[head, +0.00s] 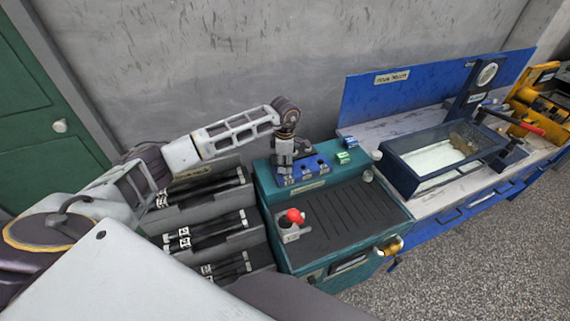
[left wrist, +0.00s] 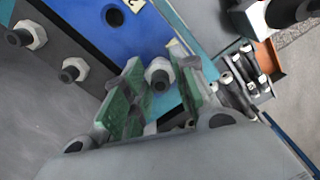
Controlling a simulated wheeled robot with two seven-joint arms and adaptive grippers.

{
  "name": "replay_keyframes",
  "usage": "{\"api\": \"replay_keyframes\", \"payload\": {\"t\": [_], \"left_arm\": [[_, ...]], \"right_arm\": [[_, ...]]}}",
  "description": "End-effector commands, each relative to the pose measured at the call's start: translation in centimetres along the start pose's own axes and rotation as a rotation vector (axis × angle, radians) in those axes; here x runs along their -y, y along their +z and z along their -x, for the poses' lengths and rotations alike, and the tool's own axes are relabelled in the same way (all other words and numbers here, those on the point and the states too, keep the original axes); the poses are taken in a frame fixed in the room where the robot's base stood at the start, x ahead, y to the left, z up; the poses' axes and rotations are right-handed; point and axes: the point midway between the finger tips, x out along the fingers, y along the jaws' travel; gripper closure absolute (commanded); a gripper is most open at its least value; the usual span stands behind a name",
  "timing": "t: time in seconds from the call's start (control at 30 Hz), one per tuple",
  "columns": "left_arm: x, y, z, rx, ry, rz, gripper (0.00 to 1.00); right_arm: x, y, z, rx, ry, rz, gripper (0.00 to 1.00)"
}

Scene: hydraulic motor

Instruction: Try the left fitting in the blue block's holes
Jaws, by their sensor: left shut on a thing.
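The blue block (head: 312,167) sits on the back of the teal bench, with dark round holes in its top. In the left wrist view the blue block (left wrist: 85,18) shows one open hole near the top. My left gripper (head: 284,166) is over the block's left end. In the left wrist view its green-padded fingers (left wrist: 160,95) are shut on a pale hexagonal fitting (left wrist: 158,70) with a dark end. The fitting shows near the block's edge; I cannot tell whether it touches the block or is in a hole. My right gripper is not in view.
Two more hex fittings (left wrist: 28,36) stand on a dark grey strip beside the block. A red-knobbed device (head: 293,218) stands on the teal bench (head: 350,215). Small green and blue boxes (head: 343,157) lie right of the block. Shelves (head: 205,230) with black parts are at left.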

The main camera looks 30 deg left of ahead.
Motion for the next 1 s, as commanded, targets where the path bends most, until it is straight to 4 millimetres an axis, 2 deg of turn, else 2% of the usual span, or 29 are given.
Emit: {"api": "replay_keyframes", "payload": {"t": [1.0], "left_arm": [[0.06,-0.03,0.53,-0.001,-0.002,0.000,0.98]], "right_arm": [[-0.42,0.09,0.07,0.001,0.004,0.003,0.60]]}}
